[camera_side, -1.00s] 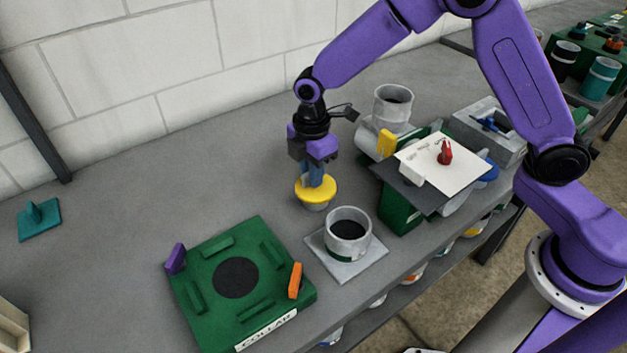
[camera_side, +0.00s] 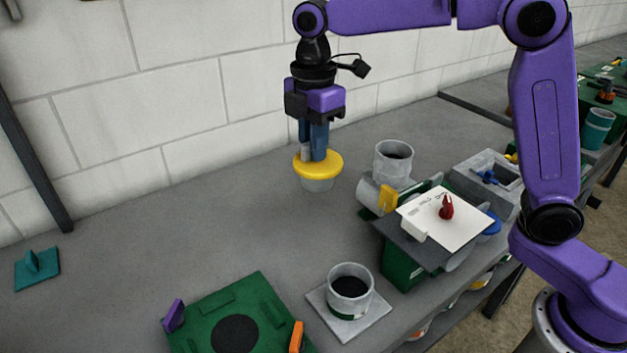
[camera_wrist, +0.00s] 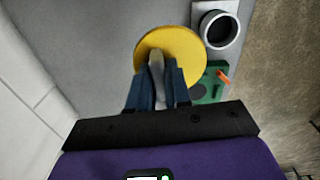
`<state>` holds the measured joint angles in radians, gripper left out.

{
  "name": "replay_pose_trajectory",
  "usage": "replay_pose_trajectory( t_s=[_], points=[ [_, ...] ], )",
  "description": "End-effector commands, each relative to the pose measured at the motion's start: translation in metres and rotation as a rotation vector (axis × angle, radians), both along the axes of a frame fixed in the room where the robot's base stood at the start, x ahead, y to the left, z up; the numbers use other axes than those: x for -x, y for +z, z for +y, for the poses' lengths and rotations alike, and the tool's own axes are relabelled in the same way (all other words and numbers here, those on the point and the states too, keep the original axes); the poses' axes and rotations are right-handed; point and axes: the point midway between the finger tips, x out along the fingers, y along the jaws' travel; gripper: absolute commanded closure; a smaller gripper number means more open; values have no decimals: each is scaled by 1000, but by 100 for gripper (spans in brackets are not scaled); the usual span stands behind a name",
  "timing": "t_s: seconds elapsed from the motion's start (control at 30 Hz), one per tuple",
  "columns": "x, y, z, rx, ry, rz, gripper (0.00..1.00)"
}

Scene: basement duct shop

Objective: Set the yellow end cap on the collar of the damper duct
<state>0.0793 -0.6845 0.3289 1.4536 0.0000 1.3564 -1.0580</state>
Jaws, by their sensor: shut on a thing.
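The yellow end cap (camera_side: 330,165), a round disc with a grey lower part, hangs level below my gripper (camera_side: 312,152). My gripper is shut on the cap's upright grip; this grip shows between the fingers in the wrist view (camera_wrist: 157,75). The cap is in the air, apart from everything below. A short grey round duct piece (camera_side: 350,306) with a dark open top stands upright on a square grey plate, nearer the camera than the cap. Another open-topped grey duct (camera_side: 381,162) stands farther back to the right. I cannot tell which of them is the damper duct.
A green fixture (camera_side: 200,322) with purple and orange tabs lies at the front left. A dark board with white paper (camera_side: 432,222) and a red item is at the right, by a grey box (camera_side: 468,170). A teal piece (camera_side: 32,277) lies far left. The bench's middle left is clear.

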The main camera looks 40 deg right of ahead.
Motion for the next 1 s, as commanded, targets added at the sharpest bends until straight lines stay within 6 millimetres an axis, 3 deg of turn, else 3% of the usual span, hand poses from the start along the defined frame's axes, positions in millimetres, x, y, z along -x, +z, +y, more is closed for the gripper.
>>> replay_pose_trajectory(
  t_s=[0.07,0.2,0.43,0.77,1.0],
  points=[
    [-1,25,1,-4,0,-6,100],
    [0,51,0,-1,0,-2,100],
    [-1,79,-4,1,-7,1,100],
    [-15,78,-82,1,-152,3,100],
    [-16,78,-157,0,-293,5,100]
  ],
)
